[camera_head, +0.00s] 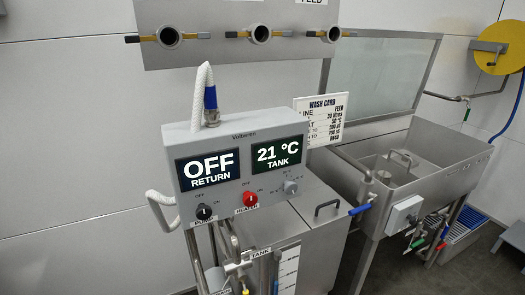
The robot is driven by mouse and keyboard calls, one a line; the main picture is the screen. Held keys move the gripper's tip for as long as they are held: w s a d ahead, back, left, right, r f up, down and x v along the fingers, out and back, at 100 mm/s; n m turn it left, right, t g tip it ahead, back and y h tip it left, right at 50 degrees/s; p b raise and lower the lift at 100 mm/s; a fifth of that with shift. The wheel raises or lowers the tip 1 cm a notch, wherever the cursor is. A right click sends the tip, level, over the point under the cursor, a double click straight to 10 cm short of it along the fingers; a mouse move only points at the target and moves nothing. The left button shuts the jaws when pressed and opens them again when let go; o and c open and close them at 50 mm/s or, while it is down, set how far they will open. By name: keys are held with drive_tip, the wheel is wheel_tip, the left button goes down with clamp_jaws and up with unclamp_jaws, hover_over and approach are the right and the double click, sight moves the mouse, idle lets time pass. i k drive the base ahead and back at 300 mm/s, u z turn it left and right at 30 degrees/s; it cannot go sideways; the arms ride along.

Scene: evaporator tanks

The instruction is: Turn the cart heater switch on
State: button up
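The cart's grey control box (222,143) stands left of centre in the head view. My gripper is not in view.
The cart's lidded steel tank (322,232) stands below and right of the box. A steel wash sink (440,160) with a wash card (321,119) is at right. A pipe panel (235,50) hangs above. A white hose (201,92) rises from the box. Grey floor shows at lower right.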

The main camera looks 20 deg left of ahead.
sight(249, 199)
drive_tip(key=u, duration=1.2)
